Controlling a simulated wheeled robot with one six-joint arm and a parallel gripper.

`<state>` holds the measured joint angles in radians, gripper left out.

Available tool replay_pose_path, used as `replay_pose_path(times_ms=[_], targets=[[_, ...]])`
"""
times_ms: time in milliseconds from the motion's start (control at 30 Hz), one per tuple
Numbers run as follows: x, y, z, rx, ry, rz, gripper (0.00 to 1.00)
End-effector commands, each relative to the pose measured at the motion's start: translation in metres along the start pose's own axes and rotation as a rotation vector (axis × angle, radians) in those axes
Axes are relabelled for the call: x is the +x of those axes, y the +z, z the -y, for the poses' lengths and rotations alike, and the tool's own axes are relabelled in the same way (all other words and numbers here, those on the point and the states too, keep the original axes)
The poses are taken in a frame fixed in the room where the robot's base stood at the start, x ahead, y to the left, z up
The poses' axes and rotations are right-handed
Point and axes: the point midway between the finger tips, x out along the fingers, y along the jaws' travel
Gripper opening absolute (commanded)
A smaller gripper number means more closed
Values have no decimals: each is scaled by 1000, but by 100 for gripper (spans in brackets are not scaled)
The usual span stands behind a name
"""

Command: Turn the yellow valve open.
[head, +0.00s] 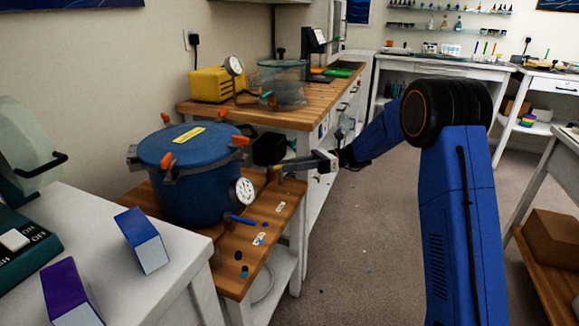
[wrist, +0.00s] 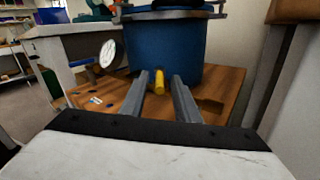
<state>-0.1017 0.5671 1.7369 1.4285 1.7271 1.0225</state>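The yellow valve (wrist: 159,81) shows in the wrist view as a small yellow handle low on the front of the blue pressure pot (wrist: 165,45). My gripper (wrist: 160,86) is open, with one finger on each side of the valve and a visible gap on both sides. I cannot tell how deep the valve sits between the fingertips. In the head view my gripper (head: 284,166) reaches from the right toward the pot (head: 190,180), and I cannot make out the valve clearly there.
The pot has orange clamps and a white gauge (head: 245,191), and stands on a low wooden bench (head: 285,200). A blue-handled part (head: 242,220) lies near the gauge. A white table (head: 180,275) with boxes stands at front left.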

Motion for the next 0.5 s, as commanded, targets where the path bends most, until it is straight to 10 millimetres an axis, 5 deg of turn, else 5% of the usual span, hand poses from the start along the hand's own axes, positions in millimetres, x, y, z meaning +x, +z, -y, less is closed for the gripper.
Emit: replay_pose_path(times_ms=[500], targets=[[-88,-1,1,1,-4,1,29]])
